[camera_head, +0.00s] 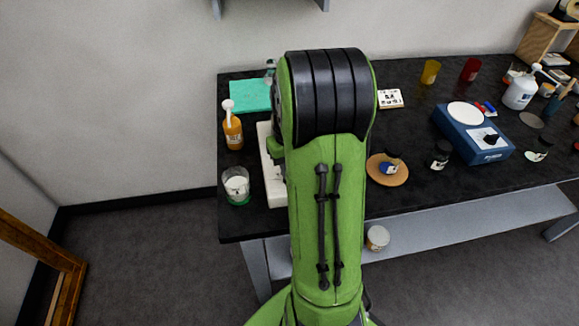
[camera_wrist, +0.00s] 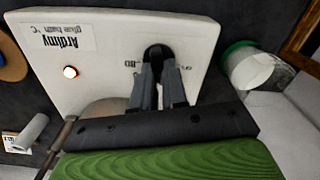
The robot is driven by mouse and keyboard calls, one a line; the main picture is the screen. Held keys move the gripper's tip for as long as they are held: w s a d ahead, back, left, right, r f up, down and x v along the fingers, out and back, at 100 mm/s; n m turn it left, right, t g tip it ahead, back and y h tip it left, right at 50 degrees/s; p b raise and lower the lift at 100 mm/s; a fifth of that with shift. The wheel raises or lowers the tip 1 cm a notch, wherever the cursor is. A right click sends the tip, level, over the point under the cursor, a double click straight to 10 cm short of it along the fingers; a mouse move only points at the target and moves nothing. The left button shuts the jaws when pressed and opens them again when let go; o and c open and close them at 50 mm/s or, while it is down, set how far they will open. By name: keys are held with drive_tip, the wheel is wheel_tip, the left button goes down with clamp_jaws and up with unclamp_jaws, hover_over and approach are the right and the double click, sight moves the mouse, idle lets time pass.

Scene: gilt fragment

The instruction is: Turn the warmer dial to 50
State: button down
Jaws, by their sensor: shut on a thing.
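The white warmer (camera_wrist: 195,35), labelled "Ardimy glue bath °C", fills the upper part of the wrist view, its lettering upside down. Some scale marks show beside the dial, but the fingers cover others and I cannot read the setting. In the head view, a white edge of the warmer (camera_head: 271,178) shows left of my green arm, which hides the dial and my gripper.
A jar (camera_head: 236,187) and an orange pump bottle (camera_head: 233,128) stand left of the warmer. A cork disc (camera_head: 376,177) with a small jar lies right of my arm. A blue device with a knob (camera_head: 460,128) stands farther right among bottles. A shelf (camera_head: 430,215) runs below the black table.

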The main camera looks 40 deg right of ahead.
drive_tip(key=c, duration=1.2)
unclamp_jaws()
drive_tip(key=shift+o, duration=0.2)
drive_tip(key=shift+r, duration=0.1)
wheel_tip(320, 180, up, 16)
drive_tip(key=p, duration=0.4)
drive_tip(key=shift+p, duration=0.35)
drive_tip(key=shift+a, duration=0.1)
